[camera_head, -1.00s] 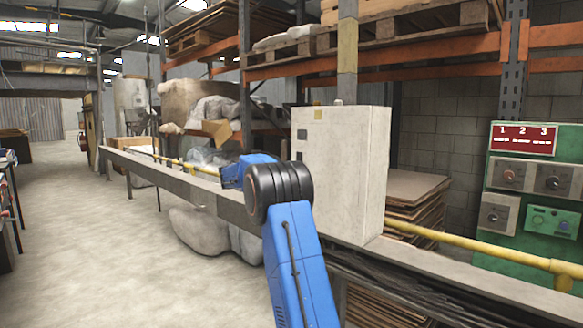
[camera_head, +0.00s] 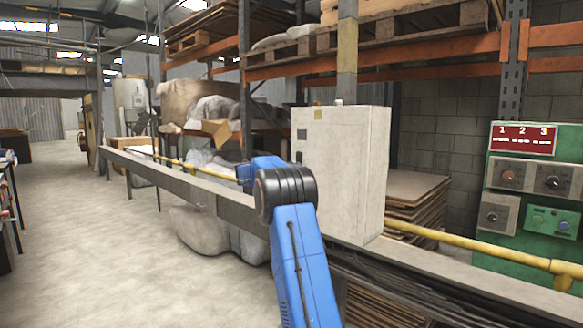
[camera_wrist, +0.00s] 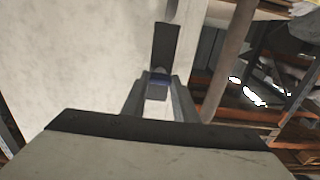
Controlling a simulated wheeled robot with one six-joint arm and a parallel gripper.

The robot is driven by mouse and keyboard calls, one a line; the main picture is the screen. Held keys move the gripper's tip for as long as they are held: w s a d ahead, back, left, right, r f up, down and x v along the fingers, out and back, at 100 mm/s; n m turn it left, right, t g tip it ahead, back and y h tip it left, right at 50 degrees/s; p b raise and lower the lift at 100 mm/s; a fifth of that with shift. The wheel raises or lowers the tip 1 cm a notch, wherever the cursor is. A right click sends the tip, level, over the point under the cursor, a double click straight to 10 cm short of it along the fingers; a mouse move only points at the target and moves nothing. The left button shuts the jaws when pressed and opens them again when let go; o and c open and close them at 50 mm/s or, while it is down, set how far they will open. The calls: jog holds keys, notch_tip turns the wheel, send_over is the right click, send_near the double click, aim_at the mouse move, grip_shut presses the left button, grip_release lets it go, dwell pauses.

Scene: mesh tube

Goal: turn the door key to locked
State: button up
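A pale, scuffed cabinet (camera_head: 345,170) stands on the beam, and its left side shows small dark fittings. In the wrist view its pale face (camera_wrist: 80,50) fills the left and centre. A dark upright plate (camera_wrist: 167,42) shows on it. My gripper (camera_wrist: 160,78) is pointed at the lower end of this plate, with its fingers a little apart. A small grey-and-blue piece (camera_wrist: 157,91), perhaps the key, lies between them. I cannot tell whether both fingers touch it. The key's turned position is not clear. In the head view my arm hides the gripper.
The long grey beam (camera_head: 440,277) runs across, with a yellow pipe (camera_head: 470,244) behind it. A green panel with knobs (camera_head: 535,180) stands at the right. Stacked sheets (camera_head: 415,195) lie behind the cabinet. Open floor (camera_head: 110,250) is at the left.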

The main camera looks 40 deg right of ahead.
jog(key=shift+c, duration=0.7)
jog(key=shift+n, duration=0.3)
jog(key=n, duration=1.7)
jog(key=shift+w+f, duration=0.2)
jog(key=shift+n, duration=0.4)
jog(key=o, duration=1.1)
jog(key=shift+c, duration=0.2)
